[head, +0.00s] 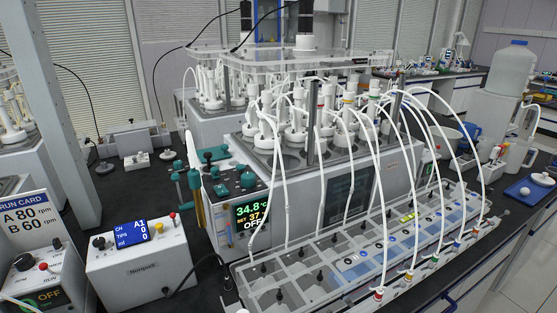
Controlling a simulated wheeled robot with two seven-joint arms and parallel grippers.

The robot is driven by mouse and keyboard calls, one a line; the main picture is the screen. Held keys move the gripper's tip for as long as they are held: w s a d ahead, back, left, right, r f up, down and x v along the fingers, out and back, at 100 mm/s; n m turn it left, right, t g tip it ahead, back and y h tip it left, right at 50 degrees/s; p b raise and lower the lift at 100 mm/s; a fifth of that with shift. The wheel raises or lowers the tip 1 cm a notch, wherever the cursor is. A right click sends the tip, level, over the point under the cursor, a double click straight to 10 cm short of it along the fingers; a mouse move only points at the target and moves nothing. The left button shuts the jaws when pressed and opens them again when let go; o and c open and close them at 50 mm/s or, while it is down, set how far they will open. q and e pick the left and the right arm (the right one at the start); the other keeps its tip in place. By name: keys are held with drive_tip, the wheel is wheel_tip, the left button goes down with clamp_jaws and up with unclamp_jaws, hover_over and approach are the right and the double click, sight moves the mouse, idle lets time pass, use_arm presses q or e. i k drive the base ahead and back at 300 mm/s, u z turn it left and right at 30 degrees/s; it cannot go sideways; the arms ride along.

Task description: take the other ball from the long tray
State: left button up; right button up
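Neither of my grippers shows in the head view. A small white ball-like thing (525,191) lies on a blue tray (515,196) at the right, on the dark bench. A flat white round piece (543,179) lies beside it on the same tray. A long grey tray-like unit (262,297) with many compartments runs along the front of the bench. Tubes come down to it, and I cannot make out a ball in it. I cannot tell which of these is the long tray.
A heated bath with a lit display (252,216) and several tubed bottles fills the middle. A white meter box (143,266) and a run card (26,217) stand at the left. A large clear jug (508,72) stands at the back right. Arching white tubes cross above the front unit.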

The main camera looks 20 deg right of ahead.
sight(524, 191)
drive_tip(key=z, duration=0.75)
drive_tip(key=k, duration=1.1)
drive_tip(key=z, duration=2.3)
drive_tip(key=i, duration=0.7)
drive_tip(key=u, duration=0.65)
drive_tip(key=i, duration=3.2)
drive_tip(key=u, duration=1.05)
